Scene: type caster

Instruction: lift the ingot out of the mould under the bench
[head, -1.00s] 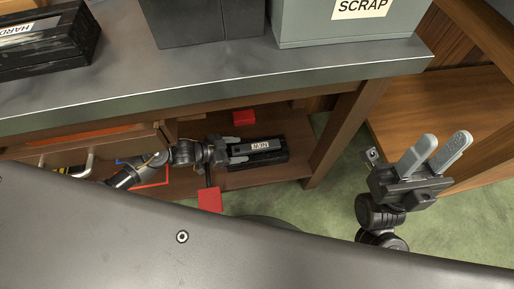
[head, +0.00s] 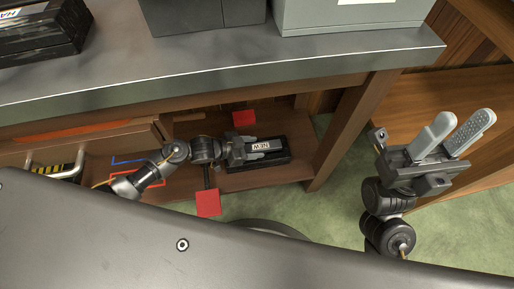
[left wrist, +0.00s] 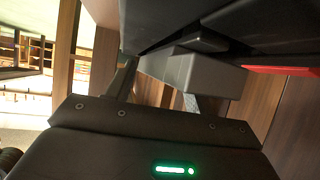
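A long black block (head: 277,160) with a white NEW label lies on the low wooden shelf under the bench; it looks like the mould. My left gripper (head: 263,149) is at its left end, with its light fingers over or along it. In the left wrist view, a grey block end (left wrist: 195,73) shows under a dark body, between or just ahead of the fingers; I cannot tell whether it is the ingot. Contact and finger closure are unclear. My right gripper (head: 456,132) is open and empty, to the right of the bench.
The bench top (head: 270,65) overhangs the shelf, with a bench leg (head: 345,125) to the right. A red square (head: 244,118) lies behind the black block and another red piece (head: 208,203) in front. A drawer (head: 75,150) is at left. Green floor (head: 320,215) is clear.

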